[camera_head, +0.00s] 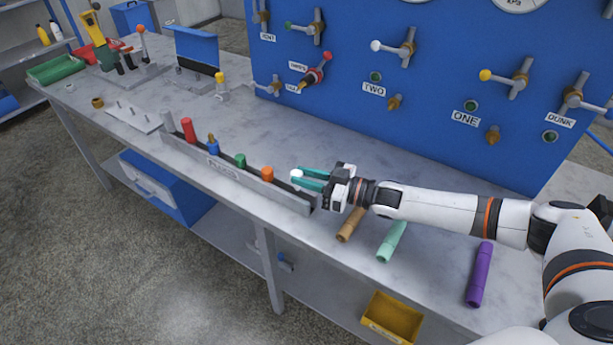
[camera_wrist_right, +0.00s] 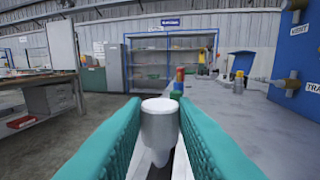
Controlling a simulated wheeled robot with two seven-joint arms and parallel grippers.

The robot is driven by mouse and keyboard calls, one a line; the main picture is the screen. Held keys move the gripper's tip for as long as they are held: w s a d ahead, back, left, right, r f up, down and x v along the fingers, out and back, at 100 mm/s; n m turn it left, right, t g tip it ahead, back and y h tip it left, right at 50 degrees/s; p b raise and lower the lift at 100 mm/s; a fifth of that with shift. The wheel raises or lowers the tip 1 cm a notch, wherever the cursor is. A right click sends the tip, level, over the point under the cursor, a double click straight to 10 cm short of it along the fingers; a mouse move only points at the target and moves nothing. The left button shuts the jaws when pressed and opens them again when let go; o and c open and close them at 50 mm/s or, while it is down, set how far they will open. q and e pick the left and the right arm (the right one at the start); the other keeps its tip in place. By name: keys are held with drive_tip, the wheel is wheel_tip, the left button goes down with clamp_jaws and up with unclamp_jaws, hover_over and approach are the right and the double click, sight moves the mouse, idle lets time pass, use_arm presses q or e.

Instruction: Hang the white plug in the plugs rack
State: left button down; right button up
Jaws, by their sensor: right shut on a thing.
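My right gripper (camera_head: 312,178) has teal fingers and is shut on the white plug (camera_head: 297,174). In the right wrist view the white plug (camera_wrist_right: 160,128) stands upright between the fingertips. The plugs rack (camera_head: 235,172) is a long grey rail along the table's front edge. It holds a red plug (camera_head: 188,129), a blue plug (camera_head: 212,147), a green plug (camera_head: 240,160) and an orange plug (camera_head: 267,174). The white plug is at the rack's right end, over or in its slot line; I cannot tell whether it is seated. My left gripper is not in view.
Brown (camera_head: 351,225), mint (camera_head: 391,241) and purple (camera_head: 479,274) tubes lie on the table right of the rack. A blue panel (camera_head: 440,90) with valves stands behind. A yellow bin (camera_head: 392,318) sits below. The table between rack and panel is mostly clear.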

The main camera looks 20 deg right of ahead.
drive_tip(key=shift+f+b, duration=1.15)
drive_tip(key=shift+f, duration=0.6)
drive_tip(key=o, duration=1)
drive_tip(key=shift+o, duration=0.2)
drive_tip(key=b+v, duration=0.2)
drive_tip(key=v, duration=1)
